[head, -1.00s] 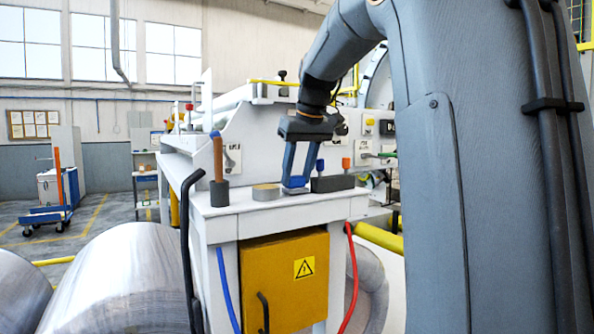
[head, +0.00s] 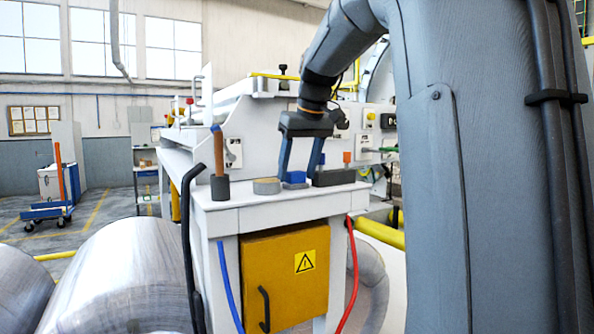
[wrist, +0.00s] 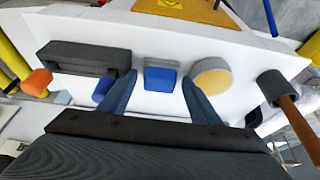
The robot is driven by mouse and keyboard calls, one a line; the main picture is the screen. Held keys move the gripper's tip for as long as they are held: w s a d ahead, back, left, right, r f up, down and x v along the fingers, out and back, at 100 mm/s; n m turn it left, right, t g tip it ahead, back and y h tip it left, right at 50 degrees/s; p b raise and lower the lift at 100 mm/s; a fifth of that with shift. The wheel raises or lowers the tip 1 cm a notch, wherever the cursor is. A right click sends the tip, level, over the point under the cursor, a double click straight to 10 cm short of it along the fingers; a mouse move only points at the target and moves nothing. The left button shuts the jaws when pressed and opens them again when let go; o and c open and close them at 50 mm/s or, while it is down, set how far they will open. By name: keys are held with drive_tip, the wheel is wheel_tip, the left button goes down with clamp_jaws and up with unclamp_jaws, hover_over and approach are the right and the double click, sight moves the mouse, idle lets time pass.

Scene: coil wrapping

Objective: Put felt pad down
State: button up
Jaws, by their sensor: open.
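The felt pad (head: 295,178), a small blue block with a grey part, sits on the white table top (head: 262,203). In the wrist view the pad (wrist: 160,77) lies between the two fingers, with a gap on each side. My gripper (head: 299,174) is low over the table, pointing down. It is open, with its blue-grey fingers spread either side of the pad and not touching it. In the wrist view, my gripper (wrist: 158,83) holds nothing.
A dark grey rack (head: 334,178) with an orange-topped item stands right of the pad. A round tape-like roll (head: 266,186) and a brown-handled tool in a dark cup (head: 220,188) stand to its left. A yellow cabinet (head: 285,278) is below.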

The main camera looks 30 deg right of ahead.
drive_tip(key=shift+f, duration=0.1)
drive_tip(key=b+v, duration=0.3)
drive_tip(key=v, duration=0.5)
drive_tip(key=shift+s, duration=0.15)
drive_tip(key=shift+a+f, duration=0.1)
drive_tip(key=shift+f, duration=0.05)
